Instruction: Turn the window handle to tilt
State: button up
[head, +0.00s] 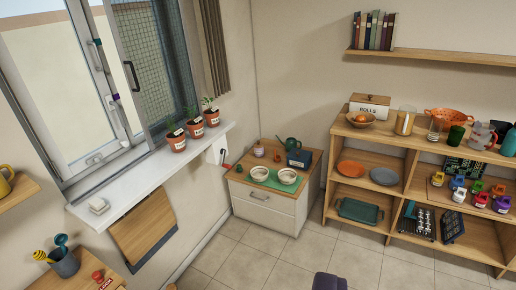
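The window (108,90) fills the upper left, with a pale frame and a screened or mesh-like pane on its right side. A dark, bar-shaped handle (131,76) stands roughly upright on the frame near the middle. Small grey, teal and purple fittings (115,98) sit on the sash stile to its left; I cannot tell what they are. Another small fitting (94,158) is on the lower rail of the left sash.
A folded wooden flap (143,228) hangs below. A cabinet (268,207) with bowls and a shelf unit (420,160) stand right. Tiled floor (235,262) is open in front.

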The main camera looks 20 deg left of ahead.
aim_at(115, 105)
jog(key=i+u, duration=0.15)
jog(key=i, duration=0.6)
jog(key=i+l+u, duration=0.2)
jog(key=i, duration=0.5)
jog(key=i+j+u, duration=0.2)
jog(key=i+j, duration=0.15)
jog(key=i, duration=0.15)
jog(key=i+j+u, duration=0.25)
jog(key=i, duration=0.25)
jog(key=i+j+u, duration=0.2)
jog(key=i, duration=0.35)
